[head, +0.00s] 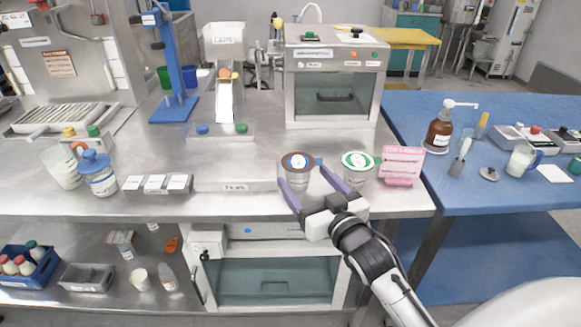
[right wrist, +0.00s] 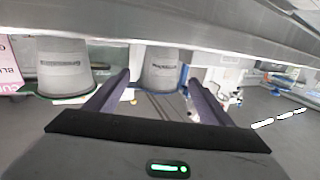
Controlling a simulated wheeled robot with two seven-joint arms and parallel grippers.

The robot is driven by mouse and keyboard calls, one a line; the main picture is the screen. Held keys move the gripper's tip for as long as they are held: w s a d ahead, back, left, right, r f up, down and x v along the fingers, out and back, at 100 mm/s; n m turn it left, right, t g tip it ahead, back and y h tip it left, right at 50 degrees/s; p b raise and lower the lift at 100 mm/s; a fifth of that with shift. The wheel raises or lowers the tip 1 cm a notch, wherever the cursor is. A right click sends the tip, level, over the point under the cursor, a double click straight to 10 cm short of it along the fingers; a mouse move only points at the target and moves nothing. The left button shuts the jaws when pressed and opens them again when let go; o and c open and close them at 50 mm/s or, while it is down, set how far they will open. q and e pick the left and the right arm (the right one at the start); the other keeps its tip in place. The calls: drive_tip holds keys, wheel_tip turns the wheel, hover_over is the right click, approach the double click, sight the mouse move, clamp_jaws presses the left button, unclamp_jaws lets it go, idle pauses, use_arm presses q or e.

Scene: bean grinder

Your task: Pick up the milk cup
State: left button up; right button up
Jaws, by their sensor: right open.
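Two lidded cups stand side by side near the front edge of the steel table. One has a brown-rimmed lid (head: 298,161), the other a green-rimmed lid (head: 357,160). I cannot tell from their labels which is the milk cup. My right gripper (head: 312,180) is open, its purple fingers on either side of the brown-lidded cup, with nothing gripped. In the right wrist view, which looks upside down, the brown-lidded cup (right wrist: 160,68) shows between the fingers and the green-lidded cup (right wrist: 66,70) is outside them to the left. My left gripper is not in view.
A pink sign (head: 401,163) stands right of the green-lidded cup. A low steel block (head: 235,184) lies to the left. A glass-fronted machine (head: 335,80) stands behind. A white jug (head: 520,160) and a brown pump bottle (head: 439,130) stand on the blue table.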

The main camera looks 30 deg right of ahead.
sight(291, 160)
drive_tip(key=w, duration=0.3)
drive_tip(key=w+d, duration=0.1)
drive_tip(key=w, duration=0.5)
drive_tip(key=shift+d+f, duration=0.2)
drive_tip(key=shift+d, duration=0.1)
drive_tip(key=shift+r, duration=0.1)
drive_tip(key=c, duration=1.2)
